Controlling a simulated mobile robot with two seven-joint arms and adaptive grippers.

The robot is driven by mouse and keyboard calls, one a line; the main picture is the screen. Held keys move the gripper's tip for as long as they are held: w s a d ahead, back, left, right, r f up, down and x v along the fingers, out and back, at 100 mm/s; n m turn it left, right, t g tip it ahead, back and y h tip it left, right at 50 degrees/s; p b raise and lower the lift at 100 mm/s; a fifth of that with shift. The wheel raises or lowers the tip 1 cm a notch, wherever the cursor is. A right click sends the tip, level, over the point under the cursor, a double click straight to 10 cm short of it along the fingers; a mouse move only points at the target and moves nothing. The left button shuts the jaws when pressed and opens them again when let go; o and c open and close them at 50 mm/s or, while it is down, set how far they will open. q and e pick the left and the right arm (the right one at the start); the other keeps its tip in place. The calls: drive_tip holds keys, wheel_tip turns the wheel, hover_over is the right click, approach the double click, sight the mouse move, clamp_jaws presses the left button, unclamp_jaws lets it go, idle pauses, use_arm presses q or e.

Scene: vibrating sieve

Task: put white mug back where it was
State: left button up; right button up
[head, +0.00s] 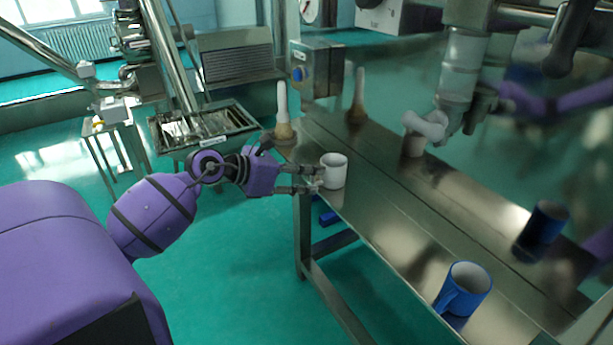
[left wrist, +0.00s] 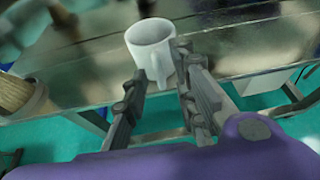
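The white mug (head: 334,171) stands upright on the near-left edge of the steel table (head: 385,220), its handle towards my left gripper. My left gripper (head: 312,180) is at the mug's left side with its two fingers apart. In the left wrist view the mug (left wrist: 150,42) is just beyond the fingertips (left wrist: 163,70), and its handle lies between them. A gap shows between the fingers, so the gripper looks open; whether a finger touches the handle cannot be told. My right gripper is not in view.
A blue mug (head: 464,287) stands farther right on the table. A white-handled brush (head: 283,114) stands at the table's left end, close to my left gripper. The shiny panel behind mirrors the mugs, brush and arm. The table between the mugs is clear.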

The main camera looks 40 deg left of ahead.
use_arm(q)
drive_tip(key=v, duration=1.1)
drive_tip(key=s+d+f+n+t+y, duration=0.1)
drive_tip(key=s+d+f+n+y, duration=0.15)
drive_tip(key=s+f+n, duration=0.5)
drive_tip(key=s+d+f+n+y, duration=0.2)
drive_tip(key=s+d+f+n, duration=0.1)
drive_tip(key=f+n, duration=0.9)
drive_tip(key=s+d+f+n+t+y, duration=0.1)
drive_tip(key=s+d+f+n+y, duration=0.3)
drive_tip(key=f+n, duration=0.6)
drive_tip(key=s+d+f+n+g+h, duration=0.2)
drive_tip(key=s+d+f+n+g, duration=0.4)
drive_tip(key=s+d+f+n, duration=0.5)
drive_tip(key=s+d+f, duration=0.1)
drive_tip(key=s+d, duration=0.1)
drive_tip(key=s, duration=0.1)
drive_tip(key=shift+d+b, duration=0.35)
drive_tip(key=shift+b, duration=0.05)
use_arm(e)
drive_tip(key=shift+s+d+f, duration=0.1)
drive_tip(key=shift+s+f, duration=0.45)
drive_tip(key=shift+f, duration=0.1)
use_arm(q)
drive_tip(key=shift+w+h, duration=0.1)
drive_tip(key=shift+h, duration=0.15)
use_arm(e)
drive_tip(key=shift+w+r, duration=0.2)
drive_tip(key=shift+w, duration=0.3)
